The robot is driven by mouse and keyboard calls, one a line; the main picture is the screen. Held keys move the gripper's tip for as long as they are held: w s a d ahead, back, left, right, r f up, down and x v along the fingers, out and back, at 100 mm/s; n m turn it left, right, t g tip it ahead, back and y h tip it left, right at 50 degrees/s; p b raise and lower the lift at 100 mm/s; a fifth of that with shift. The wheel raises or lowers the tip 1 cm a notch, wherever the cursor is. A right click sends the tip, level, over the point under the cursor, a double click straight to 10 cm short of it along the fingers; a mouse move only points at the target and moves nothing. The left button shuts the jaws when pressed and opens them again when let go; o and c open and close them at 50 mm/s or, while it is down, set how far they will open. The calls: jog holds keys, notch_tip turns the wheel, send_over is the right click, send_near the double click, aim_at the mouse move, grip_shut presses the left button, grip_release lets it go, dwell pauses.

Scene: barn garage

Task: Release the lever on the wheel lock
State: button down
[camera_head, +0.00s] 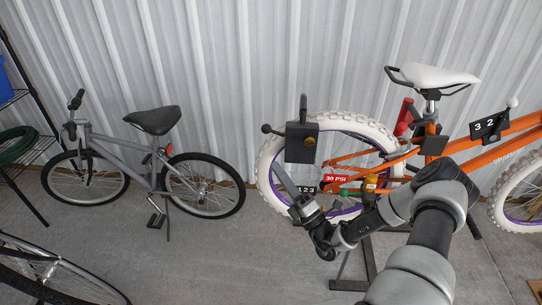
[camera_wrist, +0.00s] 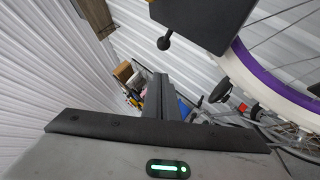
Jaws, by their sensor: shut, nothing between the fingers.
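The wheel lock (camera_head: 302,142) is a dark box with a shackle on top, at the white rear tyre of the orange bike (camera_head: 435,147). A lever with a round black knob (camera_head: 266,129) sticks out from the box's left side. In the wrist view the lock's dark body (camera_wrist: 200,18) is at the top, with the lever knob (camera_wrist: 164,42) hanging below its left edge. My gripper (camera_head: 277,168) is below and left of the lock, apart from the knob. Its fingers (camera_wrist: 158,82) are shut and empty in the wrist view, pointing below the knob.
A grey bike (camera_head: 150,160) stands to the left by the corrugated wall (camera_head: 190,60). Part of another wheel (camera_head: 50,270) is at the lower left. A red "30 PSI" tag (camera_head: 335,177) is beside the rear wheel. Open floor lies between the bikes.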

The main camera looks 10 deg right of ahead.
jog(key=v, duration=0.4)
jog(key=shift+s+d+f, duration=0.15)
jog(key=shift+s+d, duration=0.05)
jog(key=shift+s, duration=0.1)
jog(key=shift+a, duration=0.1)
